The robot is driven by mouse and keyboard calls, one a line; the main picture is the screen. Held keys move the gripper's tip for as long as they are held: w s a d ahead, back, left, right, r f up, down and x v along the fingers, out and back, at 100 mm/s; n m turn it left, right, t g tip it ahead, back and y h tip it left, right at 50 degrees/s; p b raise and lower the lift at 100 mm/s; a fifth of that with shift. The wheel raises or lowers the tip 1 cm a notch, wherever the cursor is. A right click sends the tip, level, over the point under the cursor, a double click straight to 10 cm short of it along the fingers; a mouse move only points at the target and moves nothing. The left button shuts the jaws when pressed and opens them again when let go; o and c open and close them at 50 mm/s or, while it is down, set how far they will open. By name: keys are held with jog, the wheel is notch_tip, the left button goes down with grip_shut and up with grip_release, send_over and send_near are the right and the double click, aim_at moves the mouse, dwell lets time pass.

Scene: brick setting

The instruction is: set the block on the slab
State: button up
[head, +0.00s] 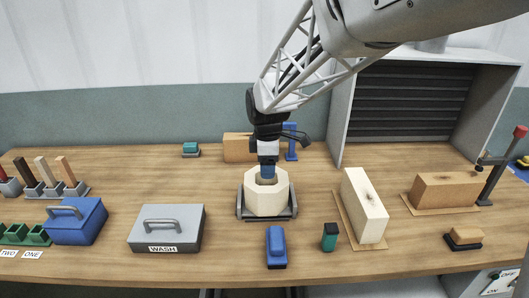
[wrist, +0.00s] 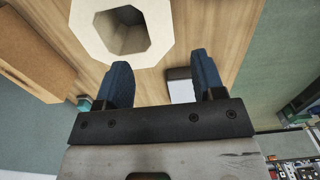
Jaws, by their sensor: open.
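My gripper (head: 267,173) points down at the cream octagonal hollow piece (head: 266,198), which sits in a dark tray (head: 240,212). In the wrist view my gripper (wrist: 161,60) has its two blue fingers apart with nothing held. The hollow piece's opening (wrist: 122,32) lies beyond the fingertips there. A pale dark-edged rectangle (wrist: 181,86) shows between the fingers, its identity unclear. A long cream block (head: 364,207) lies on a thin board to the right. A tan block (head: 445,190) lies on another board (head: 412,208). Which block and slab the task names I cannot tell.
A grey WASH box (head: 167,230) and a blue handled box (head: 76,220) stand left. A blue piece (head: 277,247) and a green-black piece (head: 329,237) stand at the front. A wooden block (head: 238,147) and blue stand (head: 291,146) are behind. A shuttered cabinet (head: 415,100) stands back right.

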dwell(0.5)
jog(key=shift+s+d+r, duration=0.25)
jog(key=shift+s, duration=0.05)
jog(key=s+d+r+m+t, duration=0.1)
jog(key=s+d+m, duration=0.4)
jog(key=s, duration=0.5)
jog(key=s+d+r+m, duration=0.2)
jog(key=s+d+m, duration=0.3)
jog(key=s+m, duration=0.2)
jog(key=s+d+r+m+t, duration=0.1)
jog(key=s+d+m, duration=0.4)
jog(key=s, duration=0.7)
jog(key=shift+s+r+m+t, duration=0.3)
jog(key=shift+r+m, duration=0.3)
jog(key=shift+r, duration=0.1)
